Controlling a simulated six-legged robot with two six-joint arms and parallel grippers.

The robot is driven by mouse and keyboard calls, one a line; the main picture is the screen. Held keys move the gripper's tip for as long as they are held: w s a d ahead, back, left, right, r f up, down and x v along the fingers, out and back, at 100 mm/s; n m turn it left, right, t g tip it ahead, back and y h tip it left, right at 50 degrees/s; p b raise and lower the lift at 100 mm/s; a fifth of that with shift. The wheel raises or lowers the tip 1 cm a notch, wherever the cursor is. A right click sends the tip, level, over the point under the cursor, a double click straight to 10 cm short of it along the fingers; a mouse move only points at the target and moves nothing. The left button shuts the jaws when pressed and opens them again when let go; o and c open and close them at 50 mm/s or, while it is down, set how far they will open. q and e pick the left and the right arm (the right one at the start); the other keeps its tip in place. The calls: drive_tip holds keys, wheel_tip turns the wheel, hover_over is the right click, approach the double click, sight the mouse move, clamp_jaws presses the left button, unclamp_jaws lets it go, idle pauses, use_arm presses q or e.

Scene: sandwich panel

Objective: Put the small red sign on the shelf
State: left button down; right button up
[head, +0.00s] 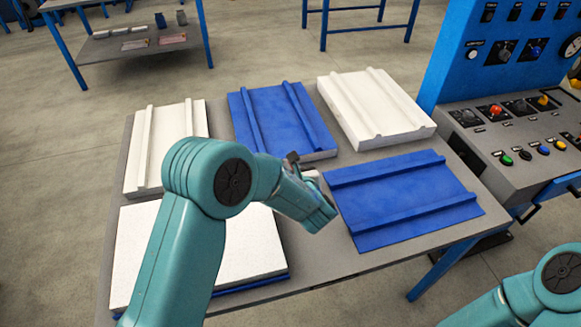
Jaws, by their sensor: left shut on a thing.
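My left gripper (306,178) is over the middle of the table, between the panels. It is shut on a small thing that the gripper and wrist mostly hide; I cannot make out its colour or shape. No clearly red sign shows. A grey lower shelf (100,52) sits in a blue-legged rack at the top left, far from the gripper. Small pale and pinkish flat pieces (172,38) and two small dark items (160,20) are on it. My right arm shows at the bottom right, but its gripper is out of view.
The grey table (330,262) bears blue panels (275,115), (400,200) and white ribbed panels (372,105), (165,145). A white slab (250,250) lies at the front left. A blue control console (465,75) stands at the right. Open floor (255,60) lies beyond the table.

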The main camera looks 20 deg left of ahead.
use_arm(q)
drive_tip(key=shift+f, duration=0.15)
drive_tip(key=c, duration=1.2)
unclamp_jaws()
